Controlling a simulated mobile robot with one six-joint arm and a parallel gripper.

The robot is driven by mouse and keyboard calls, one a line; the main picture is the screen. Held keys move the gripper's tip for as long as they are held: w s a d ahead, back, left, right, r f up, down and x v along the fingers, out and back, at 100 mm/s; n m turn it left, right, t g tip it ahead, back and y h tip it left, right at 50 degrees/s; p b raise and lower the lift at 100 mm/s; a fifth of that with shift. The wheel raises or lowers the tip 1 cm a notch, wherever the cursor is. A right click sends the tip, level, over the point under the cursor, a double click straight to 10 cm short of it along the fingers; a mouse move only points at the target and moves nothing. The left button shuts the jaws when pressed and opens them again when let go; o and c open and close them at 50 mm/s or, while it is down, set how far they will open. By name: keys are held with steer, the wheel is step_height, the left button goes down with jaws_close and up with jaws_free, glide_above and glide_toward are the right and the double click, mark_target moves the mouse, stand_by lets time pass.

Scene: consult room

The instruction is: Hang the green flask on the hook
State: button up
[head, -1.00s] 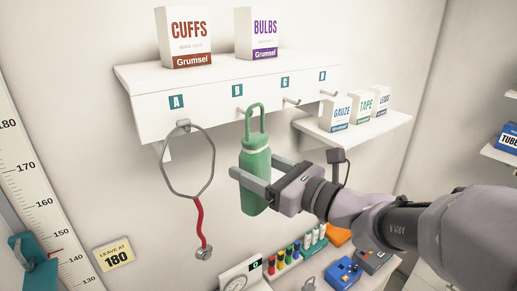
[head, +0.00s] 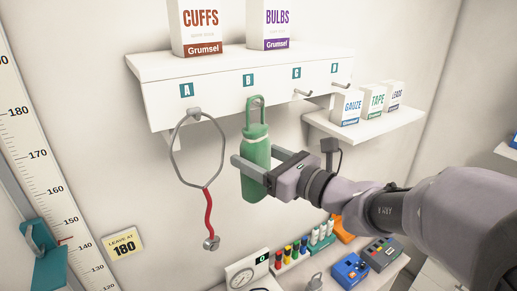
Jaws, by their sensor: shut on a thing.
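The green flask (head: 256,165) is upright, with a green carry loop (head: 256,108) on top. My gripper (head: 249,170) is shut on the flask's body from the right. The loop is right at the hook (head: 259,101) below the second label of the white rail. I cannot tell whether the hook passes through the loop or lies behind it. The hook under label A (head: 193,113) holds a stethoscope (head: 209,205). Bare hooks stick out below the third label (head: 303,94) and the fourth label (head: 341,86).
Boxes of cuffs (head: 197,25) and bulbs (head: 277,22) stand on the shelf above the rail. A lower shelf (head: 350,132) with small boxes is to the right. A counter below holds vials (head: 288,252), a scale (head: 248,274) and a blue device (head: 350,269).

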steer(key=o, duration=1.7)
